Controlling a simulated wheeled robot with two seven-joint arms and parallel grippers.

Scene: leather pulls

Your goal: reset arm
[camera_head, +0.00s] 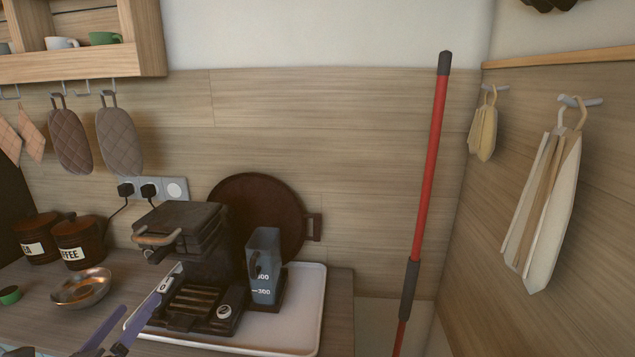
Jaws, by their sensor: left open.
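My left gripper (150,291) reaches in from the bottom left of the head view, over the front of the counter. Its two fingers are spread apart with nothing between them. The fingers appear in front of the left edge of the white tray (305,318) and beside the dark coffee machine (186,243). I cannot tell whether they touch the tray. My right gripper is not in view.
A clear jug (263,262) stands on the tray, with a round brown pan (257,200) behind. A metal bowl (81,288) and brown canisters (80,243) stand at left. A red pole (430,160) stands upright right of the counter. Cloths (545,205) hang at right.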

